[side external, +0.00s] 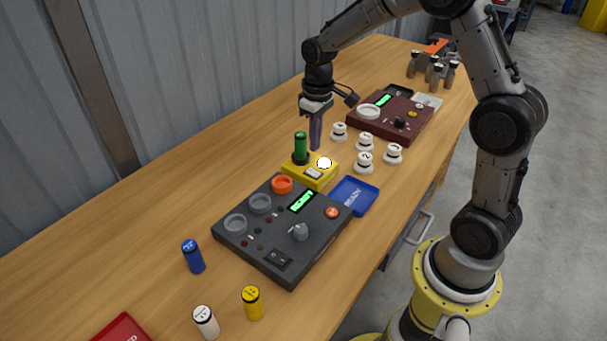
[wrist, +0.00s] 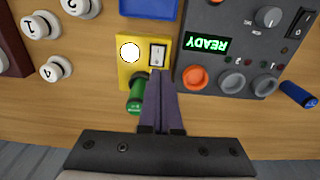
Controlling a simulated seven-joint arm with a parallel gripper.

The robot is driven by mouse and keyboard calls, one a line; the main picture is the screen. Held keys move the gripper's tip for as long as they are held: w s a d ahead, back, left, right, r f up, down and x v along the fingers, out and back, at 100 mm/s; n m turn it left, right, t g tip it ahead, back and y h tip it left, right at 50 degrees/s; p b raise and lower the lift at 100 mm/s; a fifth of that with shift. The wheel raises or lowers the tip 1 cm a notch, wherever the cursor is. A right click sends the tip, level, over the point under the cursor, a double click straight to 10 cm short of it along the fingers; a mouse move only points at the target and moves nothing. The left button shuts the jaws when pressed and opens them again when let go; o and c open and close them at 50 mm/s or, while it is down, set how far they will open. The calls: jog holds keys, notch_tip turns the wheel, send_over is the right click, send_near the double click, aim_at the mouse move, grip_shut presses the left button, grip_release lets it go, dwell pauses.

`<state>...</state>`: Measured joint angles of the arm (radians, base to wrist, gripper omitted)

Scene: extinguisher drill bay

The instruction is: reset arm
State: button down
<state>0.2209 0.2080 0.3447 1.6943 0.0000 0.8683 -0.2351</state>
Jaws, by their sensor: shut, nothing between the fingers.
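My gripper (side external: 316,133) hangs over the bench beside the yellow box, its fingers together and nothing between them. In the wrist view the closed fingers (wrist: 161,78) point at the yellow box's edge. The yellow box (side external: 319,184) has a lit white round button (side external: 324,163) and a rocker switch (side external: 313,174). A green cylinder (side external: 300,147) stands upright at the box's back left; in the wrist view the fingers partly cover it (wrist: 135,95). I cannot tell whether the fingers touch anything.
A blue tray (side external: 373,194), white numbered knobs (side external: 364,161) and a maroon console (side external: 413,131) are nearby. Blue (side external: 193,256), white (side external: 206,321) and yellow (side external: 252,302) cylinders stand at front left.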

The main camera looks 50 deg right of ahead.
jog(key=s+a+r+n+t, duration=0.1)
jog(key=s+a+r+t, duration=0.2)
jog(key=r, duration=0.5)
jog(key=s+a+r+t, duration=0.1)
jog(key=s+a+r, duration=0.2)
jog(key=s+r, duration=0.3)
jog(key=s+a+f+m+t, duration=0.1)
jog(key=s+a, duration=0.2)
jog(key=s, duration=1.1)
jog(key=shift+s+f, duration=0.15)
jog(key=shift+s, duration=0.2)
